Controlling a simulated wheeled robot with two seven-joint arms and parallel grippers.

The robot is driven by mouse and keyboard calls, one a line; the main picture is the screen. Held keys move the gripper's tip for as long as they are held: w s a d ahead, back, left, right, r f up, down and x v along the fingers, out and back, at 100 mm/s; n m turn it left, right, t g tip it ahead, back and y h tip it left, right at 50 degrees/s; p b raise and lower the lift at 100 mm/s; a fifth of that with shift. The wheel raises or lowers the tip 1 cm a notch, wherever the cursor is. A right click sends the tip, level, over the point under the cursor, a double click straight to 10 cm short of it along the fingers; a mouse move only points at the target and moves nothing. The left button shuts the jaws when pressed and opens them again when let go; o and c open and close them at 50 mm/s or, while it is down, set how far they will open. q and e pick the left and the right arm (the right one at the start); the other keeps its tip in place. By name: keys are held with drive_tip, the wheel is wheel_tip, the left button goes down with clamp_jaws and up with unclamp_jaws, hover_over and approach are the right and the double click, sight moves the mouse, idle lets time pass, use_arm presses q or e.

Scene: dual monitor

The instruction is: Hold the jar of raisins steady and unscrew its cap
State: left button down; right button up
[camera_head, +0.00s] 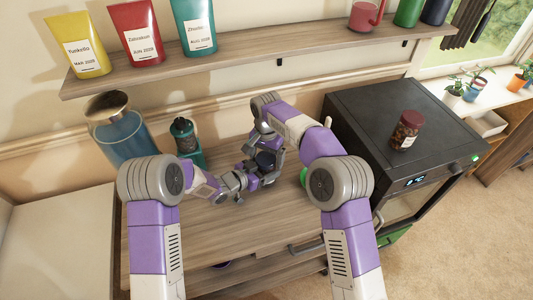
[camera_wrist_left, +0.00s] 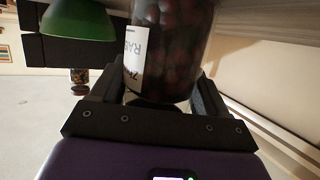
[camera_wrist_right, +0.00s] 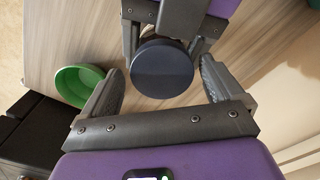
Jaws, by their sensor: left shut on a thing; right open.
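The jar of raisins (camera_wrist_left: 172,50), clear with dark red contents and a white label, is between the fingers of my left gripper (camera_wrist_left: 155,92), which is shut on it. In the head view, my left gripper (camera_head: 243,182) holds it above the wooden worktop. Its round dark cap (camera_wrist_right: 162,68) faces the right wrist camera and also shows in the head view (camera_head: 266,160). My right gripper (camera_wrist_right: 162,76) is open, with a finger on each side of the cap and visible gaps between. In the head view, my right gripper (camera_head: 272,143) is above the jar, partly hidden by its arm.
A green bowl (camera_wrist_right: 78,85) is on the worktop (camera_head: 160,240). A black oven (camera_head: 365,105) with a red-capped jar (camera_head: 406,130) on top stands right. A shelf (camera_head: 250,55) runs above.

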drive_tip(key=shift+c, duration=0.2)
drive_tip(key=c, duration=1)
drive_tip(key=n, duration=0.3)
drive_tip(key=shift+c, duration=0.2)
drive_tip(key=o, duration=1.2)
drive_tip(key=shift+c, duration=0.2)
